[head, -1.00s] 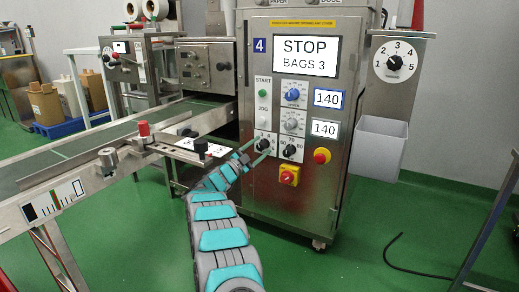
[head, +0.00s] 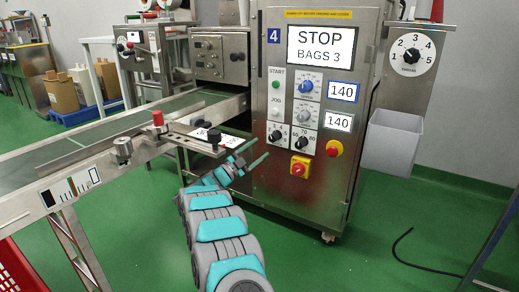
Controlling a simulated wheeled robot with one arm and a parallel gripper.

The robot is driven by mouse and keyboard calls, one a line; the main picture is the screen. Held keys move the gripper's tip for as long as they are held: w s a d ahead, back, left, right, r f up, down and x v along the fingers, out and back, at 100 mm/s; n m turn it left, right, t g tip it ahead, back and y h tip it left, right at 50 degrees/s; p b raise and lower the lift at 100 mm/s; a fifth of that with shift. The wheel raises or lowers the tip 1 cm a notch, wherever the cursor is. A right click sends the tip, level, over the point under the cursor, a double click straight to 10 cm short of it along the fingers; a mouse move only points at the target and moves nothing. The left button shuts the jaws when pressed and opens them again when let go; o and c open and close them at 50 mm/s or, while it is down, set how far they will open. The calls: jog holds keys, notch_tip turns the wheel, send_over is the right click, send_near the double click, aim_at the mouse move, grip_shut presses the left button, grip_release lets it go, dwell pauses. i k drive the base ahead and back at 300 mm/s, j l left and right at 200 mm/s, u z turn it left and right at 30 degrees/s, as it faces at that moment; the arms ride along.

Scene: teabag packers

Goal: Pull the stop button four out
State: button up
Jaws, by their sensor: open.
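Machine 4 is a steel cabinet marked with a blue 4 tag (head: 274,35), and its display (head: 320,48) reads STOP, BAGS 3. The stop button (head: 334,148) is a red mushroom head on a yellow base, low on the right of the cabinet front. Whether it is pressed in or out cannot be told. My gripper (head: 262,147) is open and empty, its two thin fingers pointing up and right toward the cabinet. It is left of the stop button, beside the lower left black knob (head: 276,136), and appears apart from the panel.
A red-and-yellow rotary switch (head: 299,168) sits lower left of the stop button. Above are a green start button (head: 276,87) and blue knob (head: 307,87). The conveyor (head: 70,150) with a red-capped post lies left. A grey bin (head: 391,142) hangs right. Green floor in front is clear.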

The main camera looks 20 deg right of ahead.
aim_at(332, 151)
jog(key=k+j, duration=0.15)
jog(key=k, duration=0.35)
jog(key=k+j, duration=0.15)
jog(key=k, duration=0.35)
